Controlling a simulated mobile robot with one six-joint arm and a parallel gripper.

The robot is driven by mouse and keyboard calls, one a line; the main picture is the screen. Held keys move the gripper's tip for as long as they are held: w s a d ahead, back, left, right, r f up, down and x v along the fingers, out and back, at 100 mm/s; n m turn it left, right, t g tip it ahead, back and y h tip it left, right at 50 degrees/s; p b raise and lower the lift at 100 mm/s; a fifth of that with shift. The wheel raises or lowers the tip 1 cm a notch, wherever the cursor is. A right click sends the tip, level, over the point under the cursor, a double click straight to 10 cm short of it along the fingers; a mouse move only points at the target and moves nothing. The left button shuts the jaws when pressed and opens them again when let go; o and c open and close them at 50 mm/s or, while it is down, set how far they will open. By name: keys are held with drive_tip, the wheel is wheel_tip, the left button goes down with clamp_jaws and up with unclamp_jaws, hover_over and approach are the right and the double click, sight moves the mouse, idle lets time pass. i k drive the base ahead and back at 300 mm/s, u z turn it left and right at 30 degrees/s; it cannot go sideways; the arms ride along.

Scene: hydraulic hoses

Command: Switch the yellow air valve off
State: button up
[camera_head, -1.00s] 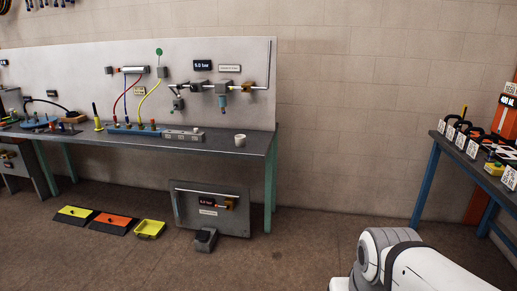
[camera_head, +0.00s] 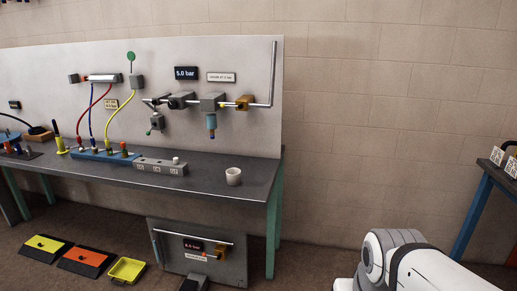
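On the grey back panel, a brass-coloured valve body with a small yellow part (camera_head: 245,103) sits in the air line at the right end, beside the vertical pipe. Its handle is too small for me to read its position. A display (camera_head: 186,73) above the line reads 5.0 bar. A second brass-coloured valve (camera_head: 221,251) sits on a separate low panel under the bench, with its own lit display. My gripper is not in view; only a white link of my arm shows at the bottom right.
The dark bench (camera_head: 215,190) stands before the panel, with a white cup (camera_head: 233,176) and a grey block (camera_head: 160,166) on it. A yellow tray (camera_head: 126,270) and an orange wedge (camera_head: 86,261) lie on the floor. Floor right of the bench is clear.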

sight(222, 105)
drive_tip(key=i, duration=0.6)
drive_tip(key=u, duration=2.75)
drive_tip(key=i, duration=1.55)
drive_tip(key=z, duration=2)
